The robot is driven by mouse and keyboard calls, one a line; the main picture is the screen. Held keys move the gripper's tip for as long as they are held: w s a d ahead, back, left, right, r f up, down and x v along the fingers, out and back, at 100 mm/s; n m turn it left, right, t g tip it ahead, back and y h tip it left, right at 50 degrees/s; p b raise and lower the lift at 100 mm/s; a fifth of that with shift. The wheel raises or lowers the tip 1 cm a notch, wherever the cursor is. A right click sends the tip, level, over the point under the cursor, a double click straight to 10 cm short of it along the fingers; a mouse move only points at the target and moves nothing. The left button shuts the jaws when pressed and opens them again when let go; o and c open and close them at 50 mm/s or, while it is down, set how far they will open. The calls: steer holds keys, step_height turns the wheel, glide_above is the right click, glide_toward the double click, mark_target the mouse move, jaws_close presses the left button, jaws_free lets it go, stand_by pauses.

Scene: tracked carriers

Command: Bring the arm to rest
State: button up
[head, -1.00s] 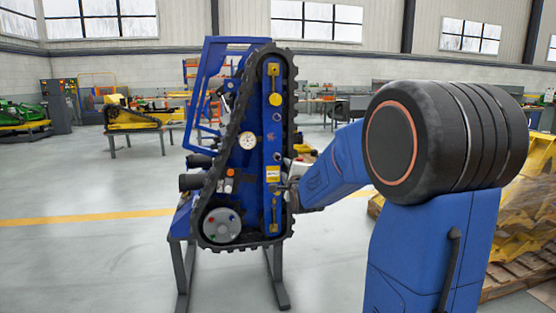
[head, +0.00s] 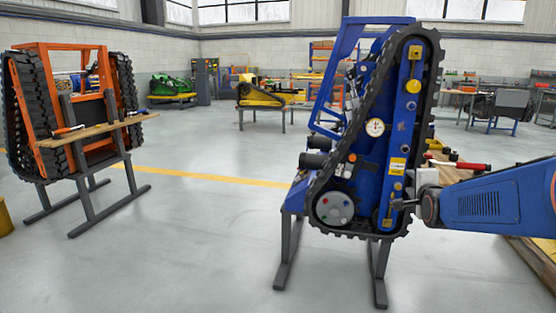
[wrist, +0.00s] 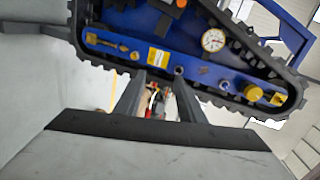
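My arm (head: 490,203) reaches in from the right edge of the head view, with my gripper (head: 400,204) at its left end. The gripper shows in front of the lower right side of the blue tracked carrier (head: 372,190); I cannot tell whether it touches. In the wrist view, the two dark fingers of my gripper (wrist: 158,85) stand apart with nothing held between them. The carrier's blue side plate (wrist: 150,52), with a gauge and yellow fittings, lies just beyond the fingertips.
The blue carrier stands upright on a grey stand (head: 378,285). An orange tracked carrier (head: 88,140) stands at left, with a wooden shelf (head: 95,128) holding tools. A pallet (head: 535,255) lies at right under my arm. The floor between the carriers is clear.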

steer(key=s+a+f+n+g+y, duration=0.1)
steer(key=s+a+f+n+g, duration=0.2)
steer(key=s+n, duration=0.3)
steer(key=s+a+f+n+g+y, duration=0.1)
steer(key=s+a+f+n+g, duration=0.3)
steer(key=s, duration=1.3)
steer(key=s+a+f+n+g+y, duration=0.1)
steer(key=s+a+f+n+g, duration=0.2)
steer(key=s+a+f+n, duration=0.3)
steer(key=s+a+n, duration=0.1)
steer(key=s+n, duration=0.2)
steer(key=s, duration=0.3)
steer(key=shift+s+y, duration=0.25)
steer(key=shift+y, duration=0.15)
